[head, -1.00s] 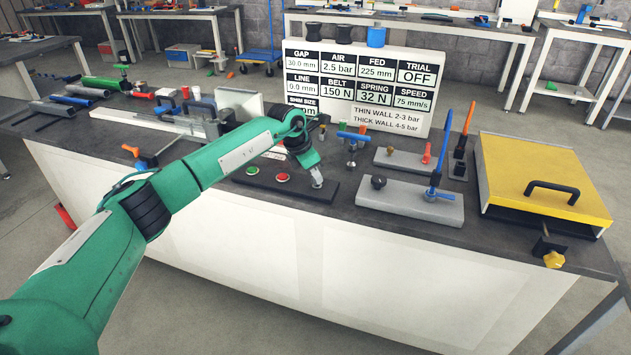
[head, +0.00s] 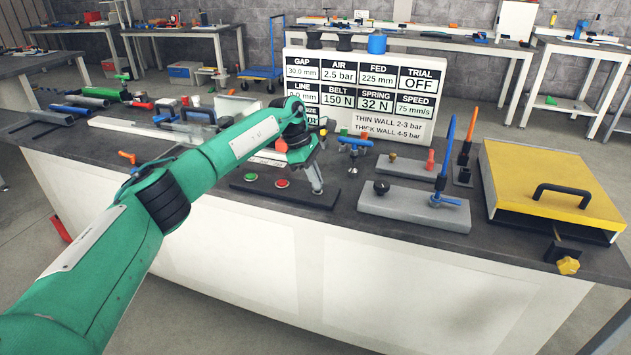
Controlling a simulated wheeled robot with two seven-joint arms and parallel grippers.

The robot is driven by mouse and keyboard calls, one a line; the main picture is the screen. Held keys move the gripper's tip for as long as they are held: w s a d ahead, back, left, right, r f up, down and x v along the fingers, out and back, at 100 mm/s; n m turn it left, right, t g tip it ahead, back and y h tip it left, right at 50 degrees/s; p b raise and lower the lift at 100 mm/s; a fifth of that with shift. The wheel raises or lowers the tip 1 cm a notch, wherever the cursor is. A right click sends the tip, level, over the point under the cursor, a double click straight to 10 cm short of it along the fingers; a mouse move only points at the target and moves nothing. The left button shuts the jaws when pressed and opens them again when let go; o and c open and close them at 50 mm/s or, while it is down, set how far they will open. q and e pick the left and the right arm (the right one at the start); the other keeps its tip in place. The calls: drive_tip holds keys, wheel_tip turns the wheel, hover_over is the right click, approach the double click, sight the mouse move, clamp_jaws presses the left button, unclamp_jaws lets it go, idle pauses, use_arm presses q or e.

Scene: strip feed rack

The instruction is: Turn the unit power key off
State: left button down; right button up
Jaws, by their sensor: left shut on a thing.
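The dark control panel (head: 268,197) lies flat near the front edge of the bench, with a green button (head: 250,177) and a red button (head: 282,183) on it. My left gripper (head: 317,186) points down over the panel's right part, right of the red button. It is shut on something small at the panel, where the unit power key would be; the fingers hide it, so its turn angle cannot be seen. My right gripper is not in view.
A display board (head: 365,85) stands behind and reads TRIAL OFF. A grey block with a blue lever (head: 440,175) and a yellow-lidded box (head: 548,185) stand to the right. A blue-handled clamp (head: 354,145) stands just behind the gripper.

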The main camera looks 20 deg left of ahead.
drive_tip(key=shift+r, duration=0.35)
use_arm(q)
drive_tip(key=shift+r, duration=0.1)
drive_tip(key=c, duration=1.6)
unclamp_jaws()
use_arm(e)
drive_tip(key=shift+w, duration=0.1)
use_arm(q)
drive_tip(key=shift+o, duration=0.2)
drive_tip(key=v, duration=1.3)
drive_tip(key=shift+w+a+r, duration=0.15)
drive_tip(key=shift+r, duration=0.2)
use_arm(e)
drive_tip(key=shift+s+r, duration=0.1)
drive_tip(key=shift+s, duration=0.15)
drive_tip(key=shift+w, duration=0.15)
